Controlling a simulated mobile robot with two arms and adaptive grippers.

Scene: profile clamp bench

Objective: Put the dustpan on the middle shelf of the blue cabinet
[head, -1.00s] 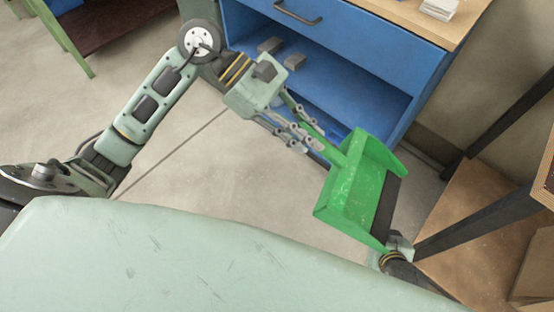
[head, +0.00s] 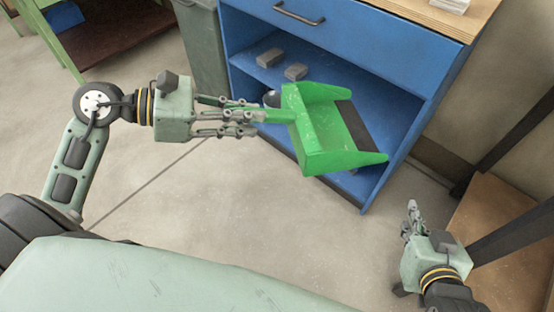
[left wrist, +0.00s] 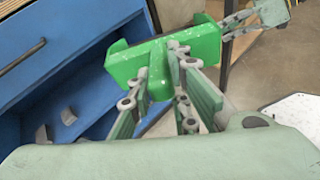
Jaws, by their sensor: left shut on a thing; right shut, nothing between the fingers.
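The green dustpan (head: 318,135) is held in the air by its handle in my left gripper (head: 257,117), which is shut on it. In the head view it overlaps the front opening of the blue cabinet (head: 358,26); its black-edged mouth points right. The dustpan also shows in the left wrist view (left wrist: 165,58), with the cabinet (left wrist: 80,45) to its left. A shelf (head: 314,84) inside the cabinet bears two grey blocks. My right gripper (head: 411,212) is shut and empty, below and right of the dustpan.
Two grey blocks (head: 296,71) lie towards the shelf's left. A drawer with a dark handle (head: 299,14) is above the opening. A grey bin (head: 203,45) stands left of the cabinet. A dark-legged wooden table (head: 512,235) is at right. The floor between is clear.

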